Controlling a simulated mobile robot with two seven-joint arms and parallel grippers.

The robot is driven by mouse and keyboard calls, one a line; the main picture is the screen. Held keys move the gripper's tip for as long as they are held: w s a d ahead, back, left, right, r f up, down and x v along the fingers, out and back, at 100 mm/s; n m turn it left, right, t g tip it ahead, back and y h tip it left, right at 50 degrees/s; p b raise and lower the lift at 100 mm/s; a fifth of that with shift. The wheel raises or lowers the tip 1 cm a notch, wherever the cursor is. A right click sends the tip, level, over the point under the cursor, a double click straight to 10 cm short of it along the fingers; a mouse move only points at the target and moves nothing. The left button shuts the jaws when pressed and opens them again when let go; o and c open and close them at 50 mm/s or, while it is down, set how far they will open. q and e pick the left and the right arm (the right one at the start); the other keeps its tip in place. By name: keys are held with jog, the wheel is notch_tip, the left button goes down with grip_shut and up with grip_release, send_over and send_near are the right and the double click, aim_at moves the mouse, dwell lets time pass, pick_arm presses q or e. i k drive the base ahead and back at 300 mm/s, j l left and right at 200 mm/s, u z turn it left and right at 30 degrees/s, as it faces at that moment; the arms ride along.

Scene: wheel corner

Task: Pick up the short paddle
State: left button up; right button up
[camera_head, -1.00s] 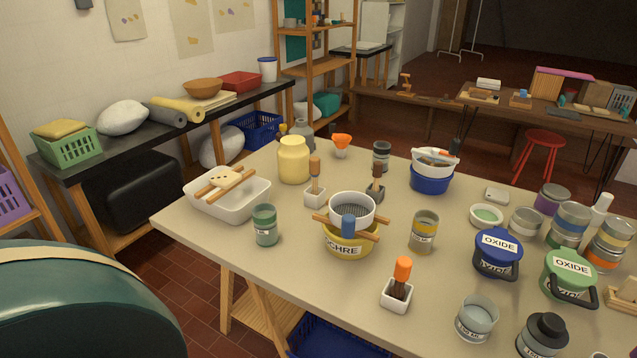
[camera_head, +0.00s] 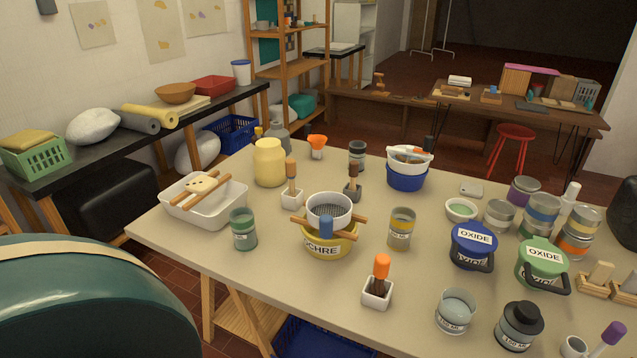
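I cannot tell for sure which thing is the short paddle. Several upright handled tools stand in small square pots on the table (camera_head: 170,243): an orange-handled one (camera_head: 381,270) near the front, a light wooden-handled one (camera_head: 291,174) and a brown-handled one (camera_head: 353,175) farther back. A purple-handled tool (camera_head: 612,335) is at the lower right corner. Neither of my grippers is in view.
A white basin (camera_head: 222,212) with sticks across it is at the table's left. A sieve (camera_head: 330,210) rests over the ochre tub (camera_head: 329,240). Blue (camera_head: 473,237) and green (camera_head: 543,255) oxide tubs and several jars crowd the right. The front left tabletop is clear.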

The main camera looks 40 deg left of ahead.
aim_at(289, 165)
jog(key=k+j+z, duration=0.1)
jog(key=j+z, duration=0.4)
jog(key=k+j+z, duration=0.15)
jog(key=j+z, duration=0.3)
jog(key=k+j+z, duration=0.35)
jog(key=k+j, duration=0.3)
jog(key=j, duration=0.1)
